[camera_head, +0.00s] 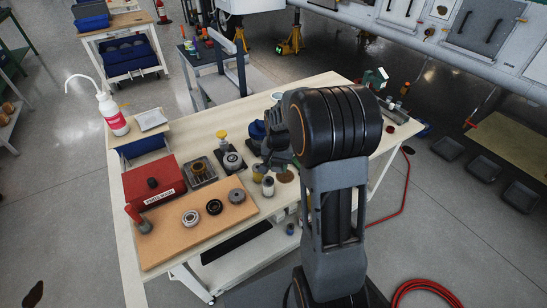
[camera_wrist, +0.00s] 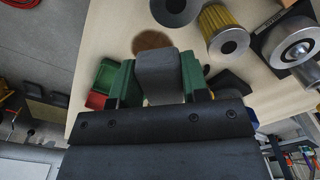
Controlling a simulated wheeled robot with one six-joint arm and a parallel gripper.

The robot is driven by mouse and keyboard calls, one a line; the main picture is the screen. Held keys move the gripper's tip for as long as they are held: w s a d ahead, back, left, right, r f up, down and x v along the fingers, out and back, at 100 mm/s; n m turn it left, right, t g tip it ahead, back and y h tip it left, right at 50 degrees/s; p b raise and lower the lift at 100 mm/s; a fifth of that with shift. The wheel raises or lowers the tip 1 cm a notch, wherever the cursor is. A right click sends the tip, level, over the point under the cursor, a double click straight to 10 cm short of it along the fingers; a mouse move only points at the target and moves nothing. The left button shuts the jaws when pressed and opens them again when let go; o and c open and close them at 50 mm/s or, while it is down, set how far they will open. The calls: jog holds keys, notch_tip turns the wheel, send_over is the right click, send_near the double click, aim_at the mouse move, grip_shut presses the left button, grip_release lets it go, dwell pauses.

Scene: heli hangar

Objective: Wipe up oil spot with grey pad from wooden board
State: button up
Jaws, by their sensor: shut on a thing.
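My gripper (camera_wrist: 158,76) has green fingers shut on a grey pad (camera_wrist: 157,66), which sticks out past them in the wrist view. A round brown oil spot (camera_wrist: 152,40) lies on the pale wooden surface just beyond the pad's end. The pad covers part of its near edge in the picture; I cannot tell whether they touch. In the head view the spot (camera_head: 285,176) shows on the pale tabletop, right of the orange-brown wooden board (camera_head: 165,248). My gripper (camera_head: 272,150) is above the table there, partly hidden by my arm. The pad cannot be made out in the head view.
A yellow filter (camera_wrist: 220,28) and a grey cylinder (camera_wrist: 175,9) stand close to the spot, with a bearing (camera_wrist: 298,52) farther right. A red box (camera_head: 154,182) stands at the board's back left. A red hose (camera_head: 425,287) lies on the floor. The front right tabletop is mostly hidden by my arm.

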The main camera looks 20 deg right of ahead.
aim_at(277, 183)
jog(key=shift+w+f, duration=0.2)
jog(key=shift+f+b, duration=2.35)
jog(key=shift+f, duration=0.45)
jog(key=shift+f+b, duration=0.75)
jog(key=shift+f, duration=0.3)
